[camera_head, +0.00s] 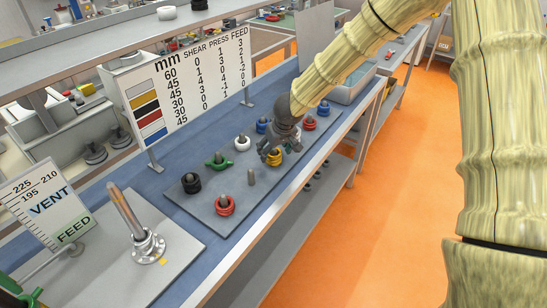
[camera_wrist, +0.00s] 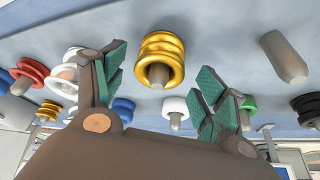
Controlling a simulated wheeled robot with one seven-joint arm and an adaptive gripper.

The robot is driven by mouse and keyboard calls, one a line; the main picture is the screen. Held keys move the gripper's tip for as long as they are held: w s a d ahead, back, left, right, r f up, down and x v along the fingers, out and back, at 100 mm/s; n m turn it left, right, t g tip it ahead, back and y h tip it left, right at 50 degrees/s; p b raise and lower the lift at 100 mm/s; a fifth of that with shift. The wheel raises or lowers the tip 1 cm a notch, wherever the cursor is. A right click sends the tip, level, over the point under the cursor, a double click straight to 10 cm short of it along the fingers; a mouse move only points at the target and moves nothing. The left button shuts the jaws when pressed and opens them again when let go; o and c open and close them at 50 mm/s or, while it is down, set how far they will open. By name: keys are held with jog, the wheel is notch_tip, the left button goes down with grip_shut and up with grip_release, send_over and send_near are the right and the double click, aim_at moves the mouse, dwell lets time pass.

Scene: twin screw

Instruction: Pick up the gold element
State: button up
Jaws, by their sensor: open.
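The gold element (camera_wrist: 161,59) is a stack of shiny gold rings around a grey peg, seen in the upper middle of the wrist view. In the head view the gold element (camera_head: 274,157) shows partly, with my gripper (camera_head: 268,150) right above and beside it, covering some of it. In the wrist view my gripper (camera_wrist: 160,88) is open, with teal-padded fingers to the left and right of the gold element. No finger visibly touches it. Whether the fingers reach around its full height cannot be told.
The grey board (camera_head: 235,205) also carries red (camera_head: 225,205), black (camera_head: 191,183), green (camera_head: 217,160), white (camera_head: 242,142) and blue (camera_head: 263,125) elements, plus a bare peg (camera_head: 252,177). A sign (camera_head: 190,85) stands behind. A metal post (camera_head: 130,220) stands at left.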

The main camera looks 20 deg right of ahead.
jog(key=shift+x, duration=1.15)
jog(key=shift+s, duration=0.1)
jog(key=c, duration=1.3)
